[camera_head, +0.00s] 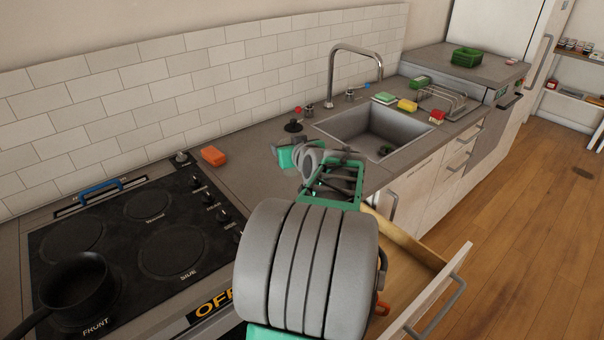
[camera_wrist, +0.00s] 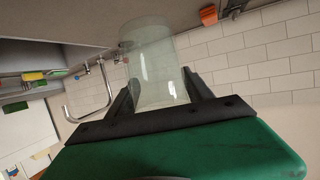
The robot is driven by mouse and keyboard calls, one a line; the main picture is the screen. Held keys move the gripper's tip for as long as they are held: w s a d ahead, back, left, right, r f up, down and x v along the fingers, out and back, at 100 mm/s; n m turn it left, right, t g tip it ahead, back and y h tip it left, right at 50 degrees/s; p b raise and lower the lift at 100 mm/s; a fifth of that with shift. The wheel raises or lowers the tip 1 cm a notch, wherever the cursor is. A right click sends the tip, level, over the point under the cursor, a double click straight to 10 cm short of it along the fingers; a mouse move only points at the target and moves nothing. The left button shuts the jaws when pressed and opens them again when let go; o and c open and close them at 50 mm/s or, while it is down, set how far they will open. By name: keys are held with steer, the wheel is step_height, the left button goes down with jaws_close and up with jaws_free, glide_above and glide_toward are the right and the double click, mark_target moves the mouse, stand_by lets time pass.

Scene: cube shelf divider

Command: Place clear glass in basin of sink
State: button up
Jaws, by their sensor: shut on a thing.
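My gripper (camera_wrist: 160,79) is shut on the clear glass (camera_wrist: 153,62), which shows between its two dark fingers in the wrist view. The glass is see-through, and its far end extends past the fingertips. In the head view my arm and green gripper parts are over the counter, left of and in front of the sink; I cannot make out the glass clearly there. The sink basin (camera_head: 372,123) is a grey rectangular recess with a dark drain at the bottom. The gripper is outside the basin.
A curved faucet (camera_head: 355,49) stands behind the basin. Sponges (camera_head: 407,105) and a dish rack (camera_head: 443,101) are on its right. A stove with a black pan (camera_head: 78,280) is at left, beside an orange block (camera_head: 213,156). An open drawer (camera_head: 398,271) juts out below the counter.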

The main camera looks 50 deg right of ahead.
steer(key=s+d, duration=0.4)
steer(key=shift+h, duration=0.3)
steer(key=w+d+f+p, duration=0.2)
steer(key=w+d+f, duration=0.1)
steer(key=w+d+f+p, duration=0.1)
steer(key=w+d+f, duration=0.2)
steer(key=w+f, duration=0.1)
steer(key=w+d+f+p, duration=0.2)
steer(key=w+d+f, duration=0.1)
steer(key=f, duration=0.1)
steer(key=shift+w+d+f+p, duration=0.1)
steer(key=shift+w+d+p, duration=0.05)
steer(key=shift+w+p, duration=0.2)
steer(key=shift+f, duration=0.4)
steer(key=shift+f, duration=0.1)
steer(key=shift+f+b, duration=0.15)
steer(key=shift+b, duration=0.2)
steer(key=o, duration=1.6)
